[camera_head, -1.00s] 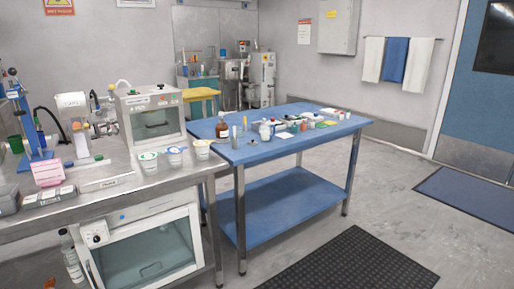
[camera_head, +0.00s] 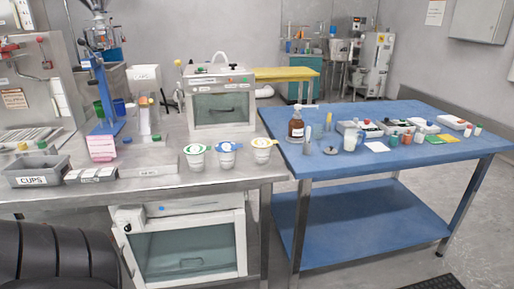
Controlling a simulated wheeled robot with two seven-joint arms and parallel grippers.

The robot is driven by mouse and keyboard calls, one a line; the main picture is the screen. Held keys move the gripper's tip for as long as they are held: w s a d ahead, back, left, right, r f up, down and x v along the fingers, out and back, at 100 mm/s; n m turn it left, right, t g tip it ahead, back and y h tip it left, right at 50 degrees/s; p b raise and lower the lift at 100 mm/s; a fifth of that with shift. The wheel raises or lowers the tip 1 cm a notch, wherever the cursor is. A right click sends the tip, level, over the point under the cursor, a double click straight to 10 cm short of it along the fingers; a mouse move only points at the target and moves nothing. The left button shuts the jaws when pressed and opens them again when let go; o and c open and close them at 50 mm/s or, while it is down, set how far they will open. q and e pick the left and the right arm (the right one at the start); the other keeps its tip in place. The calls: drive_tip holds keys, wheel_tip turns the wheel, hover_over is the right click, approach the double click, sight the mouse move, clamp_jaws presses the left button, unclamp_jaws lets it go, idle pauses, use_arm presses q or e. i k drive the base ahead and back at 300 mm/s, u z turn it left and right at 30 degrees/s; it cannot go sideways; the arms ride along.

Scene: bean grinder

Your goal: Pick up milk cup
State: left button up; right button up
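Three white cups stand upright in a row near the front right of the steel counter: one with a green-ringed lid (camera_head: 195,157), one with a blue-ringed lid (camera_head: 226,155) and one with a yellow-ringed lid (camera_head: 262,152). A small white cup-like vessel (camera_head: 350,141) stands on the blue table to the right. Any labels are too small to read, so I cannot tell which is the milk cup. Neither of my grippers is in view.
The steel counter (camera_head: 225,178) also bears a grey bin marked CUPS (camera_head: 37,172), a blue stand (camera_head: 105,100) and a boxy oven (camera_head: 221,100). The blue table (camera_head: 440,165) holds a brown bottle (camera_head: 296,127) and several small items. A black ribbed shape fills the lower left.

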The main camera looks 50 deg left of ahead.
sight(226, 160)
drive_tip(key=u, duration=0.45)
drive_tip(key=i, duration=1.05)
drive_tip(key=u, duration=0.8)
